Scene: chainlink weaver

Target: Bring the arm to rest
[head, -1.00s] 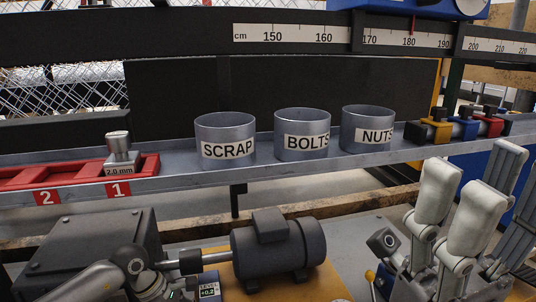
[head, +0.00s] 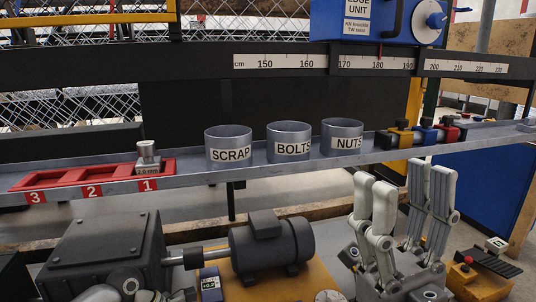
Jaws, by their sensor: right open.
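My right gripper (head: 402,178) is at the lower right of the head view. Its pale grey fingers point up, spread apart, with nothing between them. It shows in front of the long grey shelf (head: 290,168), below the NUTS cup and the row of coloured blocks, and appears clear of them. My left gripper is not in view; only a grey piece of arm shows at the bottom left.
Cups marked SCRAP (head: 229,154), BOLTS (head: 289,150) and NUTS (head: 342,145) stand on the shelf. A red numbered tray (head: 60,178) with a metal weight (head: 149,158) is at left. A dark motor (head: 270,243) sits below. A blue panel (head: 484,190) stands at right.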

